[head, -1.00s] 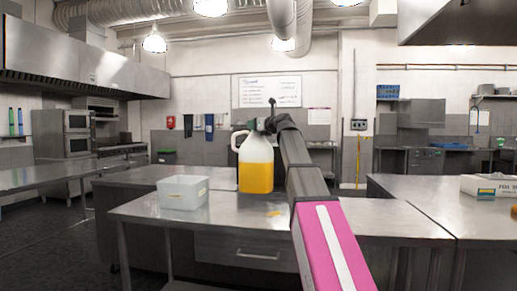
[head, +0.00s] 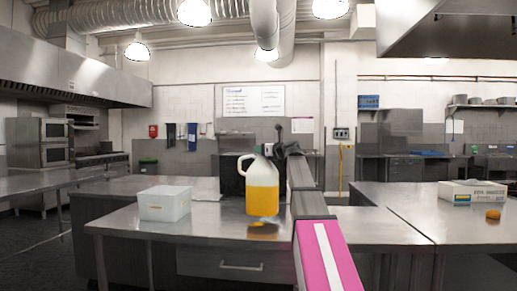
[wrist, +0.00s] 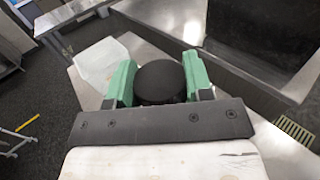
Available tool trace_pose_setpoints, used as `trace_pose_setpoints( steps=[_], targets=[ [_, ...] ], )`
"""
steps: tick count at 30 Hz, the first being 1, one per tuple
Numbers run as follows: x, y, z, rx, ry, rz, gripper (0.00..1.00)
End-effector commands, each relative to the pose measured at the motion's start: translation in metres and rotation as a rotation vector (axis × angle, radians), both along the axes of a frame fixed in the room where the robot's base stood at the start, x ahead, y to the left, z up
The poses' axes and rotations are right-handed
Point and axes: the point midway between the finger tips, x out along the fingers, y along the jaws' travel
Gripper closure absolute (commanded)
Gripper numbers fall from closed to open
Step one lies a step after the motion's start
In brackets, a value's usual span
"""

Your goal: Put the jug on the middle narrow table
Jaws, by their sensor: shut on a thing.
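The jug (head: 262,188) is a pale bottle with a handle on its left and orange-yellow contents. It is upright over the steel table (head: 120,222) in the middle of the head view. A thin gap shows between its base and its orange reflection, so it seems to hang just above the tabletop. My gripper (head: 269,151) is at its top. In the wrist view, the green fingers of my gripper (wrist: 158,84) are shut on either side of the jug's round black cap (wrist: 160,82). The cap hides the jug's body there.
A translucent white tub (head: 165,205) stands on the same table, left of the jug, and also shows in the wrist view (wrist: 103,62). Another steel table (head: 400,205) at the right holds a white carton (head: 470,190) and an orange item (head: 493,213). Bare tabletop lies around the jug.

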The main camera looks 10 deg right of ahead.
Motion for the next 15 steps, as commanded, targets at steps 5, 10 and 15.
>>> trace_pose_setpoints(
  steps=[5, 10, 15],
  targets=[
    [0.0, 0.0, -0.006, 0.006, -0.003, -0.001, 1.0],
    [0.0, 0.0, -0.026, 0.005, -0.003, -0.001, 1.0],
    [0.0, 0.0, -0.037, 0.006, -0.005, -0.001, 1.0]
  ],
)
